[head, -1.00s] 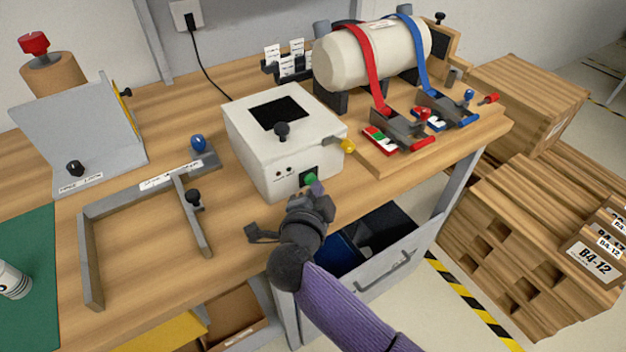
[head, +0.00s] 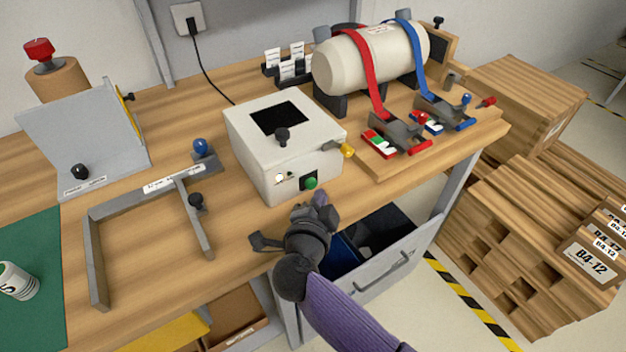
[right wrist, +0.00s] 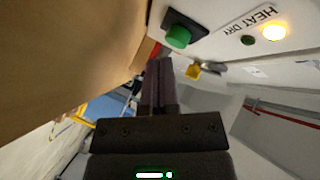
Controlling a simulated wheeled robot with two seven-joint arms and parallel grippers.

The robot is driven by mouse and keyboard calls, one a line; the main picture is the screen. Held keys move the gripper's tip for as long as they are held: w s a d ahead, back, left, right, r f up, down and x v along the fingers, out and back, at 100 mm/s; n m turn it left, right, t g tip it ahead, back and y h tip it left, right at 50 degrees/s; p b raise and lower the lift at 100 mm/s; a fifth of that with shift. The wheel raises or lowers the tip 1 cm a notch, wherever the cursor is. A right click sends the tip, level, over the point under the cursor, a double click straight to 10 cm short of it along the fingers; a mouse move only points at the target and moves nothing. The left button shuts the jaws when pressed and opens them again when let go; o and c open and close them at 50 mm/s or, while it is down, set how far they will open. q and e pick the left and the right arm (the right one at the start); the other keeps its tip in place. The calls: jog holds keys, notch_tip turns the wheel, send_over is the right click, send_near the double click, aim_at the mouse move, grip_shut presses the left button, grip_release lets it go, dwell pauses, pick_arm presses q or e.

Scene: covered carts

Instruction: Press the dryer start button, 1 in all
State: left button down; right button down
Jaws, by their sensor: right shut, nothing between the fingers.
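The dryer (head: 262,170) is a white box with a dark window in its top, standing on the wooden bench. Its green start button (head: 310,183) sits in a black plate low on the front face; it also shows in the right wrist view (right wrist: 178,36). A lamp (head: 279,178) on that face glows; in the right wrist view it is lit yellow (right wrist: 273,31) beside the word HEAT. My right gripper (head: 320,198) is shut and empty, just in front of and below the button, with a visible gap. My left gripper is not in view.
A white cylinder (head: 350,62) with red and blue straps lies behind right, with clamps in front. A grey frame (head: 97,265) lies on the bench at left. An open drawer (head: 375,270) is below my right gripper. Wooden crates (head: 535,230) stand at right.

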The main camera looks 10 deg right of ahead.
jog(key=s+p, duration=0.1)
jog(key=s+d+p, duration=0.1)
jog(key=s, duration=0.1)
jog(key=shift+r, duration=0.15)
jog(key=shift+s+d+f+p, duration=0.1)
jog(key=shift+s+d+p, duration=0.15)
jog(key=shift+s, duration=0.2)
jog(key=shift+s+d+f+p, duration=0.1)
jog(key=shift+s+d+p, duration=0.05)
jog(key=shift+s+p, duration=0.25)
